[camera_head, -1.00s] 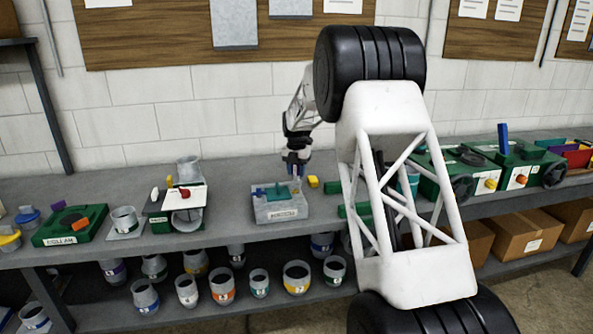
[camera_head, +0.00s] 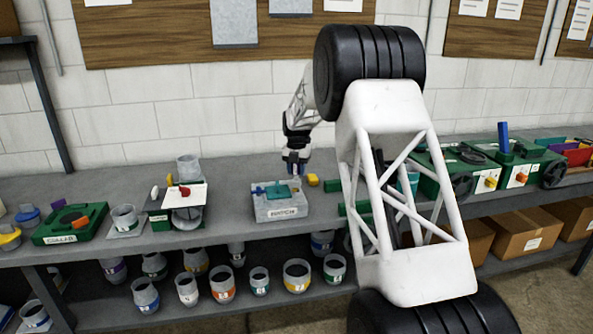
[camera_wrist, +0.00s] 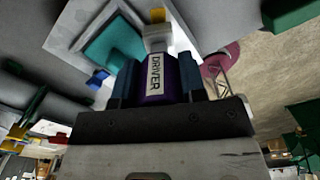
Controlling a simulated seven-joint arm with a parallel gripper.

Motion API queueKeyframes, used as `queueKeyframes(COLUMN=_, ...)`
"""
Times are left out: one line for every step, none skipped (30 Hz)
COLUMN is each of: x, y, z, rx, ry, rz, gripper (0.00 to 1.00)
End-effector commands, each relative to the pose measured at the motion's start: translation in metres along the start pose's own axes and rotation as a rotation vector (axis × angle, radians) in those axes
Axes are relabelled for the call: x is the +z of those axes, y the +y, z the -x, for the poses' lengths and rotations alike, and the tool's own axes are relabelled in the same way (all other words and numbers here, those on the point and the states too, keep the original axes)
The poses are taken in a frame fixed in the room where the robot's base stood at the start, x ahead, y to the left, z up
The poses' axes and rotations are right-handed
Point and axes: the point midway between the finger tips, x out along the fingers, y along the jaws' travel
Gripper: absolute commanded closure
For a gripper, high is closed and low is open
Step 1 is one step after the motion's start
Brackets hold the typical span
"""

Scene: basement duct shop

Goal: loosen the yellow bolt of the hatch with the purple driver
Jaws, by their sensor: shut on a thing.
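The hatch (camera_head: 281,211) is a grey box with a teal plate (camera_head: 284,192) on top, standing on the bench. A blue piece (camera_head: 259,190) sits at the plate's left side and also shows in the wrist view (camera_wrist: 97,78). My gripper (camera_head: 296,170) is above the hatch's back right part. It is shut on the purple driver (camera_wrist: 157,78), which is labelled DRIVER. The driver's pale tip (camera_wrist: 157,38) points at a yellow piece (camera_wrist: 157,15); I cannot tell whether they touch. A yellow block (camera_head: 313,180) shows at the hatch's right edge; I cannot tell if it is the bolt.
A green collar box (camera_head: 95,222) and a stand with a white plate (camera_head: 186,196) are to the left. Green machines (camera_head: 495,178) stand to the right. My arm hides the bench's middle right. Several grey cups stand on the lower shelf.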

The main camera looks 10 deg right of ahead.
Motion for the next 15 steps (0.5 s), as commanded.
queueKeyframes(x=0.0001, y=0.0, z=0.0004, rx=0.0, ry=-0.001, rz=0.031, gripper=0.85)
queueKeyframes(x=0.0001, y=0.0, z=0.0004, rx=0.0, ry=-0.001, rz=0.053, gripper=0.85)
queueKeyframes(x=0.0001, y=0.0, z=0.0005, rx=0.0, ry=-0.001, rz=0.082, gripper=0.85)
queueKeyframes(x=0.0001, y=0.0, z=0.0006, rx=0.0, ry=-0.001, rz=0.104, gripper=0.85)
queueKeyframes(x=0.0001, y=0.0, z=0.0006, rx=0.0, ry=-0.001, rz=0.126, gripper=0.85)
queueKeyframes(x=0.0001, y=0.0, z=0.0006, rx=0.0, ry=-0.001, rz=0.151, gripper=0.85)
queueKeyframes(x=0.0001, y=0.0, z=0.0006, rx=0.0, ry=-0.001, rz=0.167, gripper=0.85)
queueKeyframes(x=0.0001, y=0.0, z=0.0005, rx=0.0, ry=-0.001, rz=0.183, gripper=0.85)
queueKeyframes(x=0.0001, y=0.0, z=0.0005, rx=0.0, ry=-0.001, rz=0.197, gripper=0.85)
queueKeyframes(x=0.0001, y=0.0, z=0.0004, rx=0.0, ry=-0.001, rz=0.207, gripper=0.85)
queueKeyframes(x=0.0001, y=0.0, z=0.0004, rx=0.0, ry=-0.001, rz=0.213, gripper=0.85)
queueKeyframes(x=0.0001, y=0.0, z=0.0004, rx=0.0, ry=-0.001, rz=0.217, gripper=0.85)
queueKeyframes(x=0.0001, y=0.0, z=0.0003, rx=0.0, ry=0.0, rz=0.219, gripper=0.85)
queueKeyframes(x=0.0001, y=0.0, z=0.0003, rx=0.0, ry=0.0, rz=0.219, gripper=0.85)
queueKeyframes(x=0.0001, y=0.0, z=0.0003, rx=0.0, ry=0.0, rz=0.219, gripper=0.85)
